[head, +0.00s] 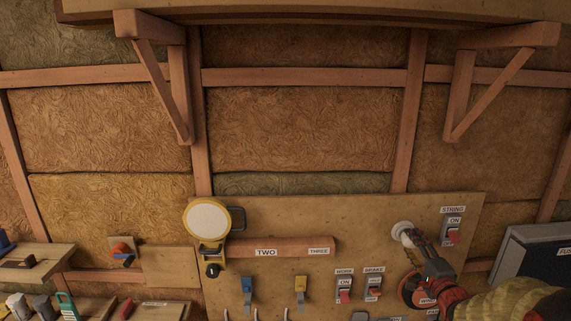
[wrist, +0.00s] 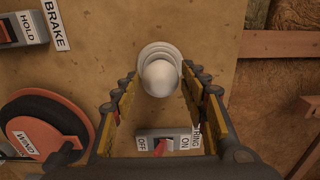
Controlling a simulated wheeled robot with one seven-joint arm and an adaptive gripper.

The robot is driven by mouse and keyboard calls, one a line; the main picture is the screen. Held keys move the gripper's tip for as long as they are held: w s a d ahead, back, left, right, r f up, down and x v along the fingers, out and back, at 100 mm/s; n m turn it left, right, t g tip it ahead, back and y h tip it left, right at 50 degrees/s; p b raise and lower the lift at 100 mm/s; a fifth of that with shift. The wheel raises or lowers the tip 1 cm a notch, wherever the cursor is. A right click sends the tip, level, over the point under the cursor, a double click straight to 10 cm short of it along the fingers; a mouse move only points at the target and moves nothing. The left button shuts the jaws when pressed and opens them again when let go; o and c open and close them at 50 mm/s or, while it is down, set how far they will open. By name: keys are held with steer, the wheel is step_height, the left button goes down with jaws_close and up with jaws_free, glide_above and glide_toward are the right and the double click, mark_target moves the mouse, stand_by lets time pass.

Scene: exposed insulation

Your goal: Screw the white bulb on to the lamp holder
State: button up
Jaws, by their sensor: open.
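The white bulb (wrist: 160,79) shows in the wrist view in front of the round white lamp holder (wrist: 157,49). They look in line, and how far the bulb is seated cannot be told. In the head view the white holder (head: 402,228) is on the upper right of the wooden panel, partly covered by my gripper. My gripper (wrist: 158,88) is open, its two fingers on either side of the bulb, with visible gaps between them and it. In the head view my gripper (head: 412,238) reaches up to the holder from the lower right.
The STRING switch (head: 452,231) is right of the holder; it also shows between my fingers in the wrist view (wrist: 160,145). A red-and-black round device (wrist: 45,130) is close by. The BRAKE switch (head: 374,287) and a yellow round lamp (head: 208,219) are further left.

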steer(key=shift+c, duration=0.8)
steer(key=shift+c, duration=1.3)
steer(key=shift+w, duration=0.1)
steer(key=shift+c, duration=0.8)
steer(key=shift+r+m+p, duration=0.2)
steer(key=shift+m+p, duration=0.8)
steer(key=shift+p, duration=0.2)
steer(key=shift+m+p, duration=1.85)
steer(key=shift+m, duration=0.15)
steer(key=o, duration=0.8)
steer(key=shift+f, duration=0.15)
steer(key=shift+o, duration=0.4)
